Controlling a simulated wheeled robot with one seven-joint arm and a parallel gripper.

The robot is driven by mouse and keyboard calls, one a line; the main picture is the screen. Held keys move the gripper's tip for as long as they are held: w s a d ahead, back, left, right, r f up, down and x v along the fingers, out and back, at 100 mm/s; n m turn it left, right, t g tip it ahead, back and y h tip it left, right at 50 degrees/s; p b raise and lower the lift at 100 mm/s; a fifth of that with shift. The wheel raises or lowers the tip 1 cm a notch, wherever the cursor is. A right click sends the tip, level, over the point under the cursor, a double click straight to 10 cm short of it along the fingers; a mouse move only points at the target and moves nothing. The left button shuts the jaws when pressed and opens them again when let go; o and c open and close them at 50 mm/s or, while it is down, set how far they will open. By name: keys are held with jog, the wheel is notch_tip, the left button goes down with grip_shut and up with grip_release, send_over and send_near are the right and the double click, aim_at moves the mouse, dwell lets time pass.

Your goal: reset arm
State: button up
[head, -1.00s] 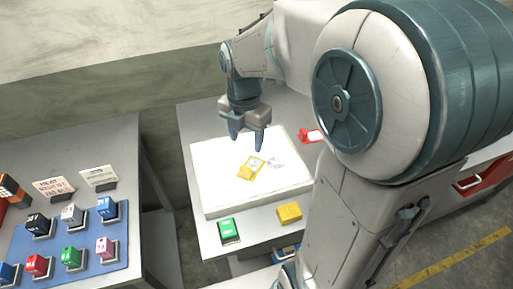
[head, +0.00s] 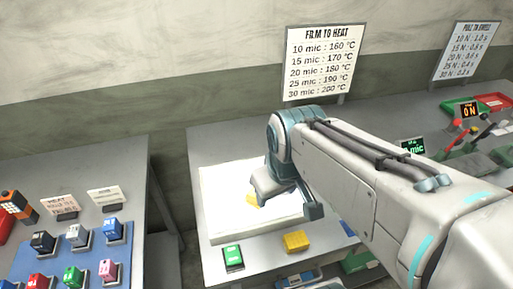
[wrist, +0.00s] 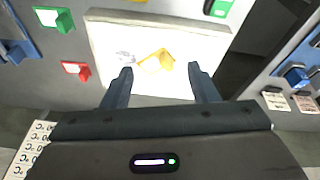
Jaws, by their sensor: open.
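My gripper (wrist: 160,70) is open and empty in the wrist view, its two dark fingers apart above the white slab (wrist: 112,45). A yellow piece (wrist: 156,62) lies on the slab, with a small greyish clear patch beside it. In the head view my gripper (head: 287,194) is over the white slab (head: 235,226) and partly hides the yellow piece (head: 252,201). My forearm reaches in from the right.
A green block (head: 233,257) and a yellow block (head: 296,241) are at the table's front. Coloured blocks stand on a blue mat (head: 60,262) at left. A film heat sign (head: 320,62) stands behind. The right bench holds displays and red and green items.

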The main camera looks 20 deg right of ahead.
jog(key=shift+s+f+m, duration=0.1)
jog(key=shift+s+m, duration=0.4)
jog(key=shift+m, duration=0.7)
